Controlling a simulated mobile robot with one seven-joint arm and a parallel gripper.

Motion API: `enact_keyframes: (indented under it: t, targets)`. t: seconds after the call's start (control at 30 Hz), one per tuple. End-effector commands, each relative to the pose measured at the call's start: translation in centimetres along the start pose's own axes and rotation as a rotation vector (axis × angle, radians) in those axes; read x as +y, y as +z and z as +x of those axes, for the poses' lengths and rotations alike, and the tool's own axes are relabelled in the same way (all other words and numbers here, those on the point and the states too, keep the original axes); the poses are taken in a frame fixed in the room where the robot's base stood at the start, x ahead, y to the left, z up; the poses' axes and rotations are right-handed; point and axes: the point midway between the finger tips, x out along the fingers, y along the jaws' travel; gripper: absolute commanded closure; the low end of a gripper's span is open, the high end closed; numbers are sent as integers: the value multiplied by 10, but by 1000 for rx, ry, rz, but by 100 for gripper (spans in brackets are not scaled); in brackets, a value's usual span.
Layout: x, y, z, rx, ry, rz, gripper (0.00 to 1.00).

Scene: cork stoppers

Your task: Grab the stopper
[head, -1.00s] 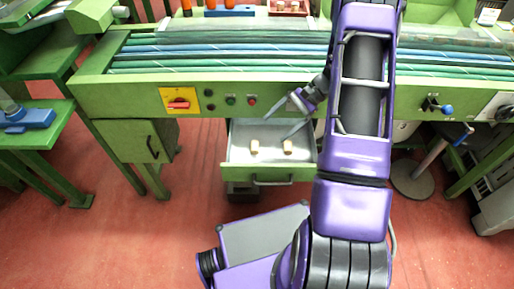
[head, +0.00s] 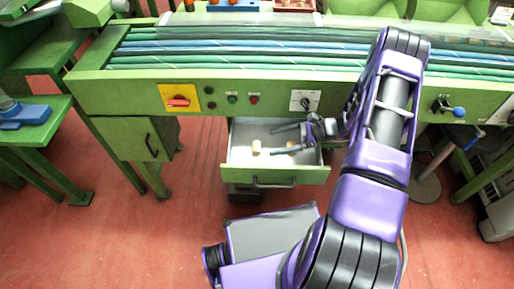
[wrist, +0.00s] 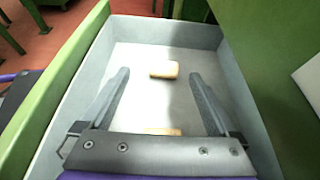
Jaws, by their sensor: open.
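Two cork stoppers lie in an open drawer (head: 242,161) with a green front. One stopper (head: 257,148) is on the left in the head view. The other stopper (head: 292,147) is to its right, partly covered by my gripper (head: 274,141). In the wrist view, one stopper (wrist: 164,70) lies ahead, beyond my fingertips and between their lines. Another stopper (wrist: 163,131) shows closer in, between my fingers and partly hidden by the gripper's body. My gripper (wrist: 159,76) is open and empty over the drawer, with nothing between its fingers held.
The drawer's walls (wrist: 75,88) surround the fingers. The green machine body (head: 130,92) with its switches stands just above and behind the drawer. A green cabinet (head: 133,140) is to the left. Red floor (head: 120,240) lies in front.

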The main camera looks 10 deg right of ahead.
Motion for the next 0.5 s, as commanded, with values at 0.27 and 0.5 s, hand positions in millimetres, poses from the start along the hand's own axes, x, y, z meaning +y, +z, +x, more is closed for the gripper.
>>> enact_keyframes:
  t: [0.27,0.5]
  targets:
    - [0,0,35,0,1,-1,5]
    - [-3,-2,52,0,3,-3,5]
